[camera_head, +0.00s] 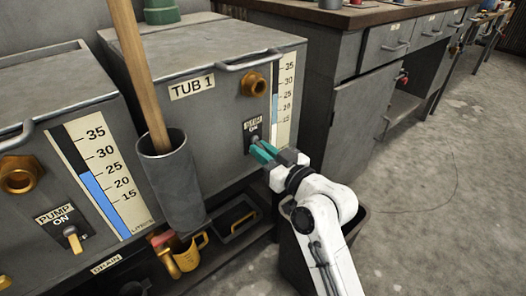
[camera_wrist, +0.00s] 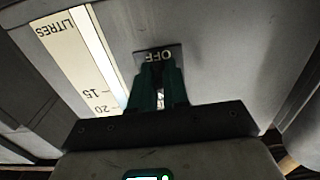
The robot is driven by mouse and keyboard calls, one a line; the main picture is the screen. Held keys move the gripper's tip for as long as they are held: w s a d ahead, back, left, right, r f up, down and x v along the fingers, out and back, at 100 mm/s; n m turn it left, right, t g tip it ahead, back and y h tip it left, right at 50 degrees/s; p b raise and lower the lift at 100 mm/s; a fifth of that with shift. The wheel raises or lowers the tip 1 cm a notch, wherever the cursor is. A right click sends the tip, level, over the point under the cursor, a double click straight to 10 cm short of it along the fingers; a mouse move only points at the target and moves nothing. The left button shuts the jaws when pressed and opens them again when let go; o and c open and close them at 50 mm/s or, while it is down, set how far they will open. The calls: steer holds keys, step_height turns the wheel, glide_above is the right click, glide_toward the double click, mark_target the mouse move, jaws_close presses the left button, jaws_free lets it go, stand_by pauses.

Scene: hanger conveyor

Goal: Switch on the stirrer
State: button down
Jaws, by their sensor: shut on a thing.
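The stirrer switch plate (camera_head: 253,126) is on the front of the grey tub marked TUB 1 (camera_head: 205,118). Its small upper word is hard to read, with ON below it. In the wrist view the plate (camera_wrist: 157,54) shows the word OFF upside down. My gripper (camera_head: 258,149) has its green fingers at the lower part of this plate. The fingers also show in the wrist view (camera_wrist: 158,82), shut on the switch lever, which they mostly hide. I cannot tell which way the lever points.
A grey cup with a wooden handle (camera_head: 171,180) hangs at the tub's left front. A neighbouring tub has a PUMP switch (camera_head: 72,238). A workbench (camera_head: 360,60) stands at the right. The floor (camera_head: 440,200) at right is clear.

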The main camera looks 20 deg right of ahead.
steer(key=shift+p, duration=0.6)
steer(key=r+g+p, duration=0.1)
steer(key=p, duration=0.2)
steer(key=shift+s+p, duration=0.1)
steer(key=shift+p, duration=0.3)
steer(key=g+p, duration=0.1)
steer(key=p, duration=0.3)
steer(key=g+h+p, duration=0.1)
steer(key=p, duration=0.3)
steer(key=r+g+p, duration=0.1)
steer(key=p, duration=0.2)
steer(key=shift+s+g+h+p, duration=0.2)
steer(key=shift+g+h+p, duration=0.1)
steer(key=shift+g+p, duration=0.1)
steer(key=g+p, duration=0.1)
steer(key=p, duration=0.3)
steer(key=g+h+p, duration=0.1)
steer(key=g+p, duration=0.1)
steer(key=p, duration=0.2)
steer(key=shift+r, duration=0.4)
steer(key=g+p, duration=0.1)
steer(key=p, duration=0.2)
steer(key=shift+g, duration=0.3)
steer(key=shift+h, duration=0.3)
steer(key=shift+f+g+p, duration=0.2)
steer(key=shift+g+p, duration=0.1)
steer(key=shift+p, duration=0.1)
